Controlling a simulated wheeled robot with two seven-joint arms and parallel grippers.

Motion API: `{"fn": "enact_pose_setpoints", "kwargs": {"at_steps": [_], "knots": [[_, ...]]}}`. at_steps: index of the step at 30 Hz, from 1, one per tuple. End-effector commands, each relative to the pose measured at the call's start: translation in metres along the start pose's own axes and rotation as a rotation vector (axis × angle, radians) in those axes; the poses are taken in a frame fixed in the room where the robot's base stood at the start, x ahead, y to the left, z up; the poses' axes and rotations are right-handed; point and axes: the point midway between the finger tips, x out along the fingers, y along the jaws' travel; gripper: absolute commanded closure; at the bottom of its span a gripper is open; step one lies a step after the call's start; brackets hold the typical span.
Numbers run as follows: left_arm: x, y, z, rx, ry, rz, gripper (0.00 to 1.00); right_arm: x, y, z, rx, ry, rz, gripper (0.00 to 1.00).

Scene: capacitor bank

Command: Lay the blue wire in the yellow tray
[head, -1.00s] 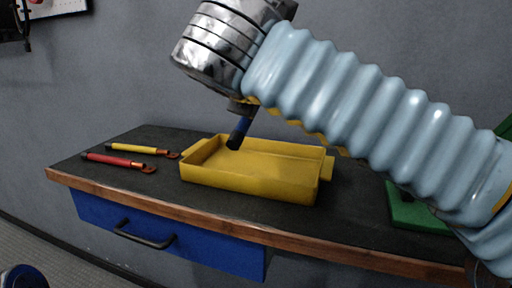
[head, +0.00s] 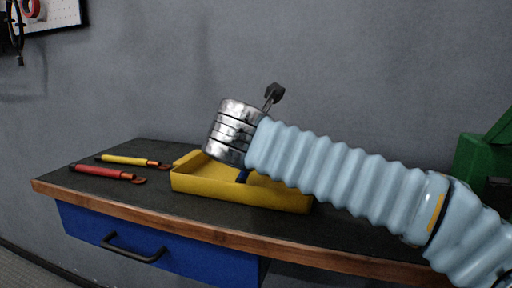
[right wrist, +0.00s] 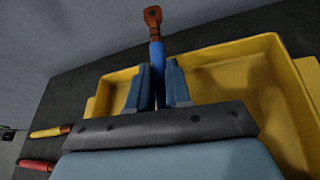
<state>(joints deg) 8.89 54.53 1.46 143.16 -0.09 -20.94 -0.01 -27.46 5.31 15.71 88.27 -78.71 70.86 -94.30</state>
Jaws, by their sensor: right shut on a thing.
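The yellow tray (head: 240,190) stands on the dark bench top, and its rim and floor also show in the right wrist view (right wrist: 215,55). My right gripper (right wrist: 160,82) is shut on the blue wire (right wrist: 157,54), with the wire's copper lug (right wrist: 152,18) sticking out beyond the fingertips and past the tray's rim in that view. In the head view a short piece of the blue wire (head: 243,175) shows over the tray opening, below my silver wrist. The fingers are hidden there behind my arm. I cannot tell whether the wire touches the tray. My left gripper is not in view.
A yellow wire (head: 128,160) and a red wire (head: 100,172) with copper lugs lie left of the tray. A green box (head: 475,160) stands at the right. A blue drawer (head: 150,240) with a dark handle is under the bench's wooden edge.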

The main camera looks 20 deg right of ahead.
Motion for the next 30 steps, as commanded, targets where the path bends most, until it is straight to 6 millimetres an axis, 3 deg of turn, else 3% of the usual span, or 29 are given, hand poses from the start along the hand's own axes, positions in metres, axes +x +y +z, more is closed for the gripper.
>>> {"fn": "enact_pose_setpoints", "kwargs": {"at_steps": [5,6,10,21,25,30], "knots": [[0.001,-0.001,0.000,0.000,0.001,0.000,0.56,0.001,-0.001,-0.003,0.000,0.000,0.000,1.00],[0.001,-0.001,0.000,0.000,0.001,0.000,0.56,0.001,-0.001,-0.002,0.000,0.000,0.000,0.77],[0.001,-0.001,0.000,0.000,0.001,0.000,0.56,0.001,-0.001,-0.002,0.000,0.000,0.000,0.57],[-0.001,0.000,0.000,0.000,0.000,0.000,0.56,-0.004,0.001,0.001,0.000,0.000,0.002,0.56],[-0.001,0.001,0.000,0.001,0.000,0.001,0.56,-0.025,0.001,0.001,0.001,-0.001,0.004,0.56],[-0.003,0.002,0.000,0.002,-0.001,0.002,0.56,-0.066,0.001,0.002,0.000,-0.001,0.005,0.56]]}}
